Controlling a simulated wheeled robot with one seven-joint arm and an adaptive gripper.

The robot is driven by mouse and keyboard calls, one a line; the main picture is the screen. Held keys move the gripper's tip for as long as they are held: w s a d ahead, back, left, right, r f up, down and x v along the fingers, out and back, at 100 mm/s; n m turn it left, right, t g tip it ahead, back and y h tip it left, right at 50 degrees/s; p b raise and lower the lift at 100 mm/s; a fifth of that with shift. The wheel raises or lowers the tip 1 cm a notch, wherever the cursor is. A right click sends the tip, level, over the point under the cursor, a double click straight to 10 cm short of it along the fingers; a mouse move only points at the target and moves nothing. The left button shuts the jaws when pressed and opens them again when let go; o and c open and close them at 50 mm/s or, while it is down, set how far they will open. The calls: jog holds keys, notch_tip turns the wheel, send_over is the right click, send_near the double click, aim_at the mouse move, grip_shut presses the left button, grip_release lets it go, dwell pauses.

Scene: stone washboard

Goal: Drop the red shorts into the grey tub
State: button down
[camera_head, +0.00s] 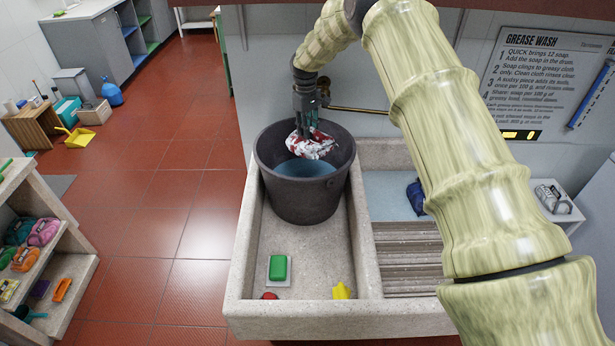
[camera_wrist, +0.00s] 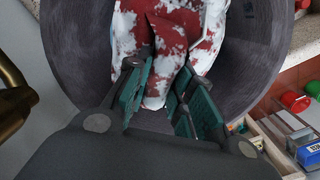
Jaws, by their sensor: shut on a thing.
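The red shorts (camera_head: 313,147) are covered in white patches that look like suds. My gripper (camera_head: 306,130) is shut on them and points down over the open mouth of the grey tub (camera_head: 301,205). The tub stands in the left basin of the stone washboard and holds blue water (camera_head: 304,168). The shorts hang within the tub's rim, above the water as far as I can see. In the wrist view the shorts (camera_wrist: 168,40) bunch between the green finger pads (camera_wrist: 165,100), with the dark tub wall (camera_wrist: 265,35) behind.
A green soap bar (camera_head: 278,268) on a dish, a yellow object (camera_head: 342,291) and a red object (camera_head: 269,296) lie at the basin's front. A brass pipe (camera_head: 362,110) runs behind the tub. Dark blue cloth (camera_head: 416,196) lies in the right basin above the ribbed board (camera_head: 408,250).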

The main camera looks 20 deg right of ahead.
jog(key=shift+w+f, duration=0.75)
jog(key=shift+w, duration=0.05)
jog(key=shift+s+d+r, duration=0.1)
jog(key=shift+s+r, duration=0.15)
jog(key=c, duration=1.4)
grip_release()
jog(key=shift+s+r, duration=0.25)
jog(key=shift+s, duration=0.05)
jog(key=shift+o, duration=1.2)
jog(key=shift+s+r, duration=0.4)
jog(key=shift+s, duration=0.1)
jog(key=shift+w+f, duration=0.75)
jog(key=r, duration=0.8)
jog(key=shift+s+a+r, duration=0.2)
jog(key=shift+s, duration=0.1)
jog(key=shift+w+f, duration=0.1)
jog(key=shift+w, duration=0.05)
